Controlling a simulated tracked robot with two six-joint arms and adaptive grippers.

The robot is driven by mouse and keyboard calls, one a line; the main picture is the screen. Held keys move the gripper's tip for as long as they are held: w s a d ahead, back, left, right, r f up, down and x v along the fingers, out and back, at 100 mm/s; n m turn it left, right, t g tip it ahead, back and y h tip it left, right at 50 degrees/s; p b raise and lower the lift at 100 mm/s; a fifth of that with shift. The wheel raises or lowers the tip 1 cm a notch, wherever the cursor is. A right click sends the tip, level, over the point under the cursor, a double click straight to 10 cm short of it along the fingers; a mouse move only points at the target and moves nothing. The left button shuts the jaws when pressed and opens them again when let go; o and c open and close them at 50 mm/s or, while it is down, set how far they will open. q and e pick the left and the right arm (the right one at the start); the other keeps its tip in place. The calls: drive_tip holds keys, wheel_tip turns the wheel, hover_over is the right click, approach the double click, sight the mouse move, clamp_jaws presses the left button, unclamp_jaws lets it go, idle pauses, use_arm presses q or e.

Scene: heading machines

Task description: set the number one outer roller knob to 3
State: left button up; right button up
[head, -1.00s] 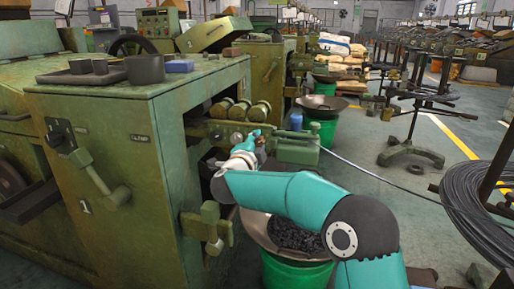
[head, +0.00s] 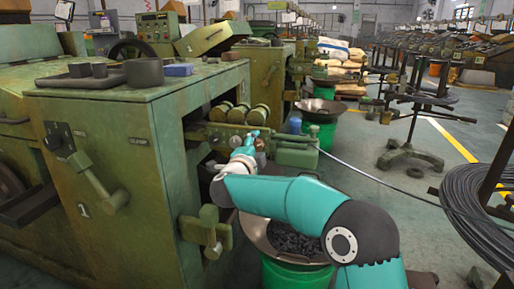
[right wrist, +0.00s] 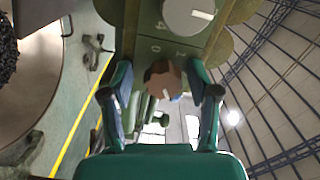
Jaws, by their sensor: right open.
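The green machine marked 1 (head: 83,209) stands at the left in the head view. Small round knobs sit on the roller bracket at its right side. In the right wrist view a brown, faceted knob (right wrist: 163,78) with a pale pointer line lies between my open fingers, with no clear contact. My right gripper (head: 250,141) is open in front of the bracket and partly hides the knobs. My left gripper is not in view.
Three brass-coloured rollers (head: 239,113) sit above the bracket. A green lever block (head: 207,229) sticks out below. A pan of dark pieces (head: 293,242) rests on a green bucket under my right arm.

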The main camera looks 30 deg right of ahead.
drive_tip(key=v, duration=1.2)
drive_tip(key=shift+f, duration=0.1)
